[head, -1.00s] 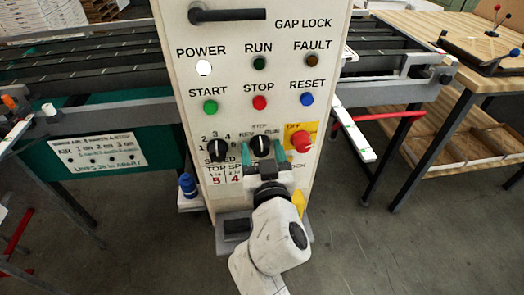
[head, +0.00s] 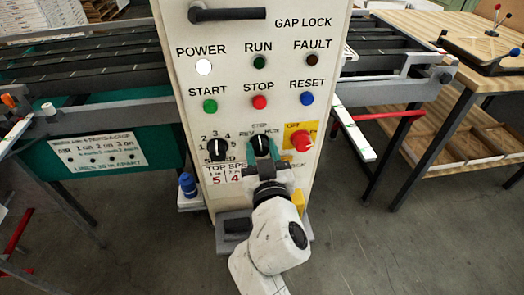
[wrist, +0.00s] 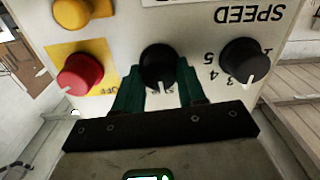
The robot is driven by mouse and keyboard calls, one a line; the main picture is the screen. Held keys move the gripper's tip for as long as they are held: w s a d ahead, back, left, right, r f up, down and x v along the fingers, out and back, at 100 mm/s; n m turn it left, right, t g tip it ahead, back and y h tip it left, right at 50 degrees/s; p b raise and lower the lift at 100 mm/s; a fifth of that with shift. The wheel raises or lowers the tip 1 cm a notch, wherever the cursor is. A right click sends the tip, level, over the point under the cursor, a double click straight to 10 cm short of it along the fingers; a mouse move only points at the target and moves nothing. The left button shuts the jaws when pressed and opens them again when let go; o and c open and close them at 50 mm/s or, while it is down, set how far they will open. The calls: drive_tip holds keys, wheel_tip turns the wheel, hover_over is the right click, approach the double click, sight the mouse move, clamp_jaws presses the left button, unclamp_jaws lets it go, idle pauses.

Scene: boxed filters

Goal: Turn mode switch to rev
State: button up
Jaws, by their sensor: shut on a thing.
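The mode switch is a round black knob (head: 260,145) on the cream panel, with REV printed at its left, STOP above and RUN at its right. My gripper (head: 263,155) is shut on the knob, its teal fingers on both sides. The wrist view shows the panel upside down, with the knob (wrist: 159,62) between the fingers of my gripper (wrist: 157,85). The knob's white mark points down there, which is towards the STOP label. The fingers partly cover the labels around the knob.
The black speed knob (head: 217,149) is close at left. Start, stop and reset buttons sit above. Below is a shelf (head: 234,226). A wooden workbench (head: 450,40) stands at right.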

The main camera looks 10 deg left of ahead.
drive_tip(key=n, duration=0.4)
drive_tip(key=shift+a+n+p, duration=0.15)
drive_tip(key=shift+n+p, duration=0.15)
drive_tip(key=shift+n, duration=1.6)
drive_tip(key=o, duration=1)
drive_tip(key=shift+o, duration=0.2)
drive_tip(key=b+v, duration=0.1)
drive_tip(key=v, duration=0.9)
drive_tip(key=shift+s, duration=0.4)
